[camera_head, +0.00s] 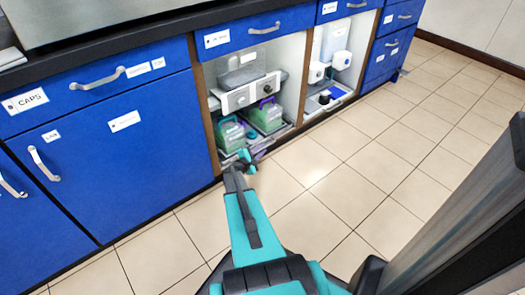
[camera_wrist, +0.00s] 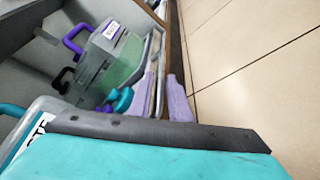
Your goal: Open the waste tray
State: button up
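The waste tray (camera_head: 281,134) is a light grey, low tray on the floor of the left open cabinet bay. It holds two containers of green liquid, one nearer (camera_head: 231,134) and one with a purple handle (camera_head: 266,115). In the wrist view a container labelled waste (camera_wrist: 112,50) stands behind the tray's front bar (camera_wrist: 158,75). My gripper (camera_head: 246,160) is low at the tray's front left. Its two lilac fingers (camera_wrist: 162,98) stand apart, with the bar appearing between them. Whether they touch it cannot be told. My arm hides part of the tray front.
A grey and white device (camera_head: 240,90) sits on the shelf above the tray. A second open bay (camera_head: 335,55) with bottles and a lower tray (camera_head: 325,100) is to the right. Blue closed cupboards (camera_head: 120,130) are to the left. The tiled floor (camera_head: 370,170) in front is clear.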

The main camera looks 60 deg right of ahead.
jog(key=shift+x, duration=0.85)
grip_shut()
jog(key=shift+s+a, duration=0.1)
jog(key=shift+s, duration=0.05)
